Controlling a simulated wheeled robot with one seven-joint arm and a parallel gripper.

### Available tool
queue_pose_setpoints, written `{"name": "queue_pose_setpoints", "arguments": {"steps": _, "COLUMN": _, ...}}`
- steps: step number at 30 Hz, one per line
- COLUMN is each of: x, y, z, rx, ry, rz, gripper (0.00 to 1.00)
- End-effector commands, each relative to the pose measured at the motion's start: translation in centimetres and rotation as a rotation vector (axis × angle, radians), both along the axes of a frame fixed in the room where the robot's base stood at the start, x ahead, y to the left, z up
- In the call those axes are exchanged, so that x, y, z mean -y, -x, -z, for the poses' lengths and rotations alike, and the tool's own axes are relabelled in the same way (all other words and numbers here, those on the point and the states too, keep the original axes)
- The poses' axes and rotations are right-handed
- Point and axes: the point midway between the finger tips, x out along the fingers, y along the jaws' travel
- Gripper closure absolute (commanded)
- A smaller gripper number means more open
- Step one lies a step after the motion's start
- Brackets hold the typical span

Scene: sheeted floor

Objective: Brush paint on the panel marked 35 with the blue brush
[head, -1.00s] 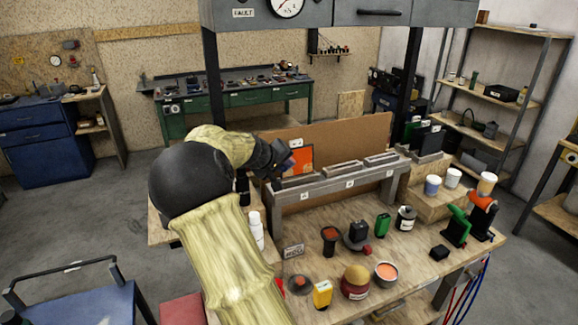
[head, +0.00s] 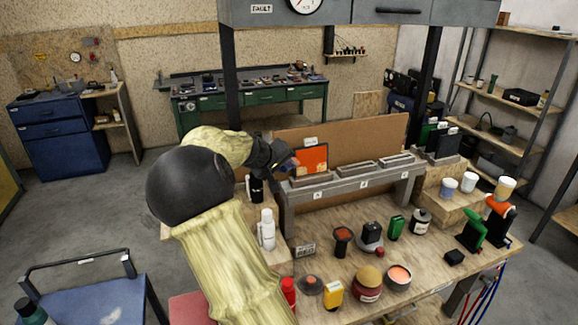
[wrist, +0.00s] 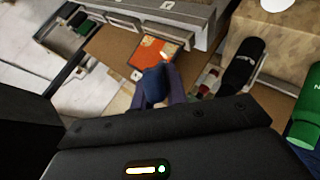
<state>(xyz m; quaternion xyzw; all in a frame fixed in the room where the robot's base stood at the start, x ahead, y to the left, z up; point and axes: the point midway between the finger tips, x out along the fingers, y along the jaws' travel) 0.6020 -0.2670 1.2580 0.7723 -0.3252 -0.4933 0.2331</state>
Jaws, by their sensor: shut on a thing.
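An orange panel (head: 312,160) stands upright against a brown board at the left end of the grey rack. A small white label sits above it, too small to read. The panel also shows in the wrist view (wrist: 147,57), with a lighter patch near one edge. My gripper (head: 278,157) is just left of the panel in the head view. In the wrist view my gripper (wrist: 163,92) is shut on the blue brush (wrist: 153,83), which points at the panel and overlaps its lower edge. Whether the bristles touch the panel I cannot tell.
The grey rack (head: 345,190) has several slots, with no panels visible in its other slots. A green bottle (wrist: 305,125) is near the wrist view's right edge.

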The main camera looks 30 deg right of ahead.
Motion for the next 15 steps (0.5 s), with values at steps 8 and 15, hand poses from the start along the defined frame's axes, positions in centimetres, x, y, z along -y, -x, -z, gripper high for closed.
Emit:
{"name": "queue_pose_setpoints", "arguments": {"steps": 8, "x": 0.1, "y": 0.0, "z": -0.4, "rx": 0.0, "ry": 0.0, "rz": 0.0, "gripper": 1.0}}
{"name": "queue_pose_setpoints", "arguments": {"steps": 15, "x": 0.1, "y": -0.3, "z": -1.5, "rx": -0.001, "ry": 0.0, "rz": -0.001, "gripper": 1.0}}
